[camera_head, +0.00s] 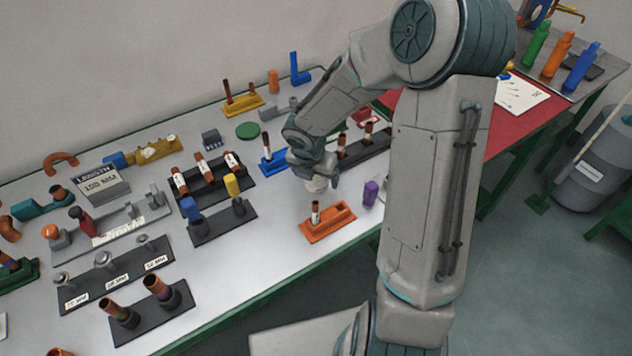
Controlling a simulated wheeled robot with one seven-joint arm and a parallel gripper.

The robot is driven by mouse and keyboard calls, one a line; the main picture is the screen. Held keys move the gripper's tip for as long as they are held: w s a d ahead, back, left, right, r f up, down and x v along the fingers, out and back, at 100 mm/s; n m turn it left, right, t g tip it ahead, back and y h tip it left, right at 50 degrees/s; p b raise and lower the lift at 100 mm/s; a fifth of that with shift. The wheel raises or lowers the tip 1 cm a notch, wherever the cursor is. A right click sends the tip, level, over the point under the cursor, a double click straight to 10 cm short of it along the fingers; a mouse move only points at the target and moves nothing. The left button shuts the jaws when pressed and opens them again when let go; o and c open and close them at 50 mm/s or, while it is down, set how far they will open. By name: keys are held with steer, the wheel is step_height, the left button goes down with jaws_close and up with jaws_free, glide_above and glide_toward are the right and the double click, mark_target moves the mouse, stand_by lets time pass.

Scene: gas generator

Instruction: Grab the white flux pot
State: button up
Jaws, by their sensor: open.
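My gripper (318,176) hangs down over the light grey table, near its front edge and behind an orange holder. A small whitish round thing, apparently the white flux pot (316,185), shows right under the gripper. The gripper and wrist hide the pot's upper part. The gripper is open, but its fingers are small here, and I cannot tell whether they are around the pot or just above it.
The orange holder (328,225) with an upright tube stands just in front. A purple block (370,193) is to the right, a blue holder (270,163) behind left. A dark rack (222,222) with blue and yellow pieces stands left.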

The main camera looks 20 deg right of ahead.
steer(key=shift+w+f, duration=0.1)
steer(key=shift+f, duration=0.4)
steer(key=shift+c, duration=0.3)
steer(key=shift+r, duration=0.1)
steer(key=c, duration=1.1)
